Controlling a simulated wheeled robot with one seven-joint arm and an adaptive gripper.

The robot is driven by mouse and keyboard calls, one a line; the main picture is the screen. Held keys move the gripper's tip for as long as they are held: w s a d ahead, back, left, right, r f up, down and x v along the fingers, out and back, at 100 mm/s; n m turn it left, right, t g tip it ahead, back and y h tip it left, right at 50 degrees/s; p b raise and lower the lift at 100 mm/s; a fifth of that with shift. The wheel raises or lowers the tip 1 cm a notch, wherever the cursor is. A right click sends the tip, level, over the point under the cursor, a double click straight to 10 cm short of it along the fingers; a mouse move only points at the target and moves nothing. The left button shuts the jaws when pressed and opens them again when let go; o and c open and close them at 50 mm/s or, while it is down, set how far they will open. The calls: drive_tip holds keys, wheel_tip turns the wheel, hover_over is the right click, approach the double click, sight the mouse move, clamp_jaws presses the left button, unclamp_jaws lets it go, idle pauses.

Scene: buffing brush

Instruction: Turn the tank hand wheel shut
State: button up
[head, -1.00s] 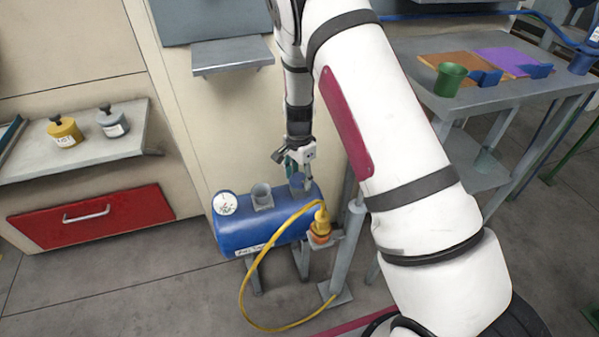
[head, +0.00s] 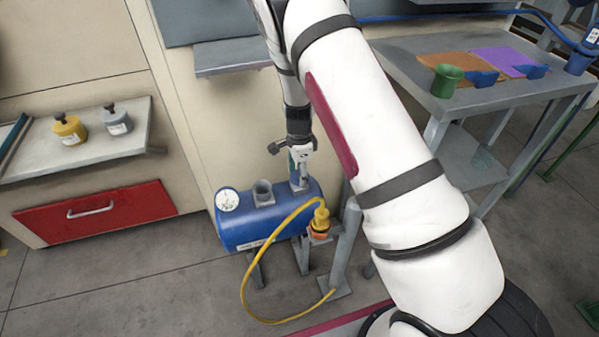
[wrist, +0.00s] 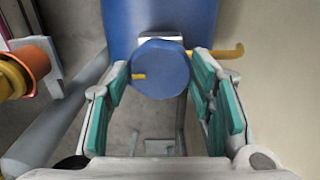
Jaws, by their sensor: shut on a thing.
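The blue tank (head: 240,232) lies on its side on a stand, with a round white gauge (head: 227,199) at its left end. The hand wheel (wrist: 163,72) is a round blue disc in the wrist view, with a small yellow mark near its left edge. My gripper (wrist: 161,72) is shut on the wheel, one green-padded finger at each side of the rim. In the head view my gripper (head: 300,170) points down over the right end of the tank. The wheel is mostly hidden there by my fingers.
A yellow hose connects to a yellow and orange fitting (head: 320,222) close right of the tank. A grey cup-shaped port (head: 263,193) stands on the tank left of my gripper. A yellow bar (wrist: 228,52) shows right of the wheel. A grey table (head: 470,110) is at right.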

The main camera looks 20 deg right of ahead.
drive_tip(key=shift+a, duration=0.1)
drive_tip(key=o, duration=1.2)
drive_tip(key=shift+c, duration=0.2)
wheel_tip(320, 180, up, 12)
